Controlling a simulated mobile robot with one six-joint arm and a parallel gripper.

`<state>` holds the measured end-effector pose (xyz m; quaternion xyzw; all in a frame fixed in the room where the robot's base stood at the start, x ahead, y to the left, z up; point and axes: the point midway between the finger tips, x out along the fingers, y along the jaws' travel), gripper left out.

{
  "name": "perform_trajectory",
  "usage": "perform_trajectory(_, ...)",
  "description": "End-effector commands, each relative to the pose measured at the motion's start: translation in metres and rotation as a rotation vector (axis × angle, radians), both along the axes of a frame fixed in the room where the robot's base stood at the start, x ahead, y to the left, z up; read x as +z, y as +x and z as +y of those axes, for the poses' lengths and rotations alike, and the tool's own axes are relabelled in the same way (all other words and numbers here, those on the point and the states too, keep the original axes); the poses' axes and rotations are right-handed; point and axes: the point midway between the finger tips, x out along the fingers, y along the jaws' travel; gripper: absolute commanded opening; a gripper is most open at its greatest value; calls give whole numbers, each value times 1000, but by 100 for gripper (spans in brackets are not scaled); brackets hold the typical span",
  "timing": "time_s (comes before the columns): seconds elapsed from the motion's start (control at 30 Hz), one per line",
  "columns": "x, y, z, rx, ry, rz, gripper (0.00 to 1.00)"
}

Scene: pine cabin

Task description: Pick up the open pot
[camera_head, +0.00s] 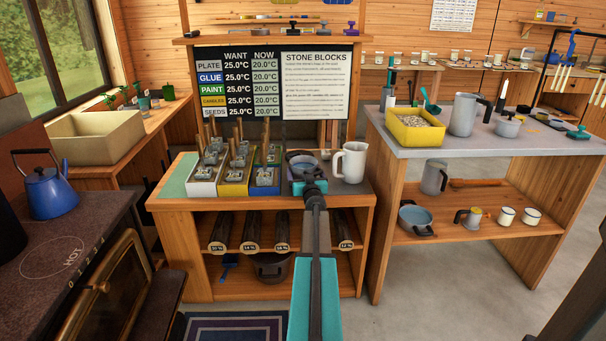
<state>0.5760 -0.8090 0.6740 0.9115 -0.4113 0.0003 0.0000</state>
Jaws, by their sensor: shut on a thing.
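A small open pot (298,163) with a blue-grey inside stands or hangs at the right part of the wooden bench top, left of a white pitcher. My arm reaches forward from the bottom of the view, and my gripper (309,178) is at the pot's near side, shut on it. The fingertips are small and partly hidden by my own arm. I cannot tell whether the pot's base touches the bench.
The white pitcher (350,162) stands close right of the pot. Trays with stone blocks (236,171) are close left. The grey table (400,146) at right carries a yellow bin (416,138); another open pot (414,218) is on its shelf. A blue kettle (48,190) stands left.

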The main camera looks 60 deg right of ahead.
Motion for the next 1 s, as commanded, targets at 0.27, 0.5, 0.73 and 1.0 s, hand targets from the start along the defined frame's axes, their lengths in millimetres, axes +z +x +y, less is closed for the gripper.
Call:
perform_trajectory(0.27,4,0,0,0,-1,-2,30)
perform_trajectory(0.5,11,0,0,1,-2,-3,30)
perform_trajectory(0.73,22,0,0,1,-2,-2,30)
perform_trajectory(1.0,39,0,0,1,-2,-3,30)
